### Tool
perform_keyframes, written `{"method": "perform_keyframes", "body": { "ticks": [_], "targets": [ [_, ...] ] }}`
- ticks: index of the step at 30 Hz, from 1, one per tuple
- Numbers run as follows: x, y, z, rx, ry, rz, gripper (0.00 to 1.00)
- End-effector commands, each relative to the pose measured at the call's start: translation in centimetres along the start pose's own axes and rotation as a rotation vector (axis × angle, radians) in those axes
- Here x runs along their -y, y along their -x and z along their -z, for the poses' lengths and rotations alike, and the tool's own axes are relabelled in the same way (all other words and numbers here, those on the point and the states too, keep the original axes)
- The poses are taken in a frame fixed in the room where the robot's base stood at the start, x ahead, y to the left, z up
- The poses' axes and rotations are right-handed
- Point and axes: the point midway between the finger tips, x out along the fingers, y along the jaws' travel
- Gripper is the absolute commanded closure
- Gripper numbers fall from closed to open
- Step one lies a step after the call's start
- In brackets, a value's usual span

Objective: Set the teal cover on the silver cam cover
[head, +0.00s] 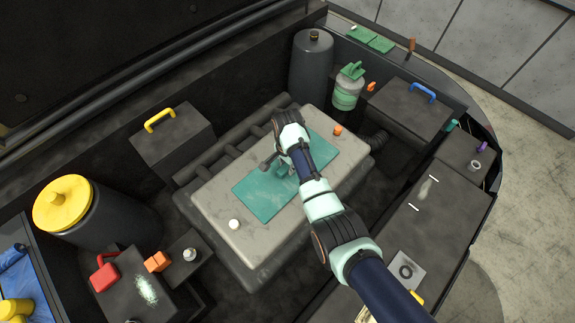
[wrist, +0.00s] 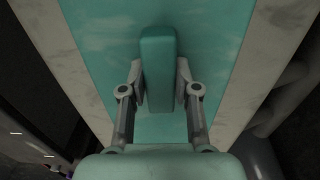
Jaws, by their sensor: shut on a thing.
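The teal cover (head: 262,199) is a flat rectangular panel lying over the middle of the silver cam cover (head: 205,200). In the wrist view the teal cover (wrist: 215,40) runs lengthwise, with grey strips of the cam cover (wrist: 265,60) showing on both sides. My gripper (head: 278,166) is over the middle of the panel. In the wrist view its fingers (wrist: 160,85) are shut on the panel's raised teal handle (wrist: 158,55). I cannot tell whether the panel touches the cam cover or is slightly above it. My arm hides part of the panel in the head view.
A yellow-handled box (head: 172,145), a blue-handled box (head: 410,108), a yellow-lidded canister (head: 68,200) and a green-topped bottle (head: 348,88) stand around the engine.

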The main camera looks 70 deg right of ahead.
Motion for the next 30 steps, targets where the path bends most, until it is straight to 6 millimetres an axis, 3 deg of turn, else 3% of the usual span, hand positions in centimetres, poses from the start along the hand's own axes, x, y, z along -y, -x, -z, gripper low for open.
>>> {"method": "perform_keyframes", "body": {
  "ticks": [1, 2, 6, 17, 30],
  "targets": [
    [0.0, -0.2, 0.0, 0.000, 0.000, 0.000, 1.00],
    [0.0, -0.3, 0.0, 0.000, 0.000, -0.001, 0.68],
    [0.0, -0.2, 0.0, 0.000, 0.000, 0.000, 0.44],
    [0.0, 0.5, 0.0, 0.000, 0.000, 0.001, 0.44],
    [0.1, 10.4, 0.0, -0.001, 0.000, 0.002, 0.44]
  ]
}}
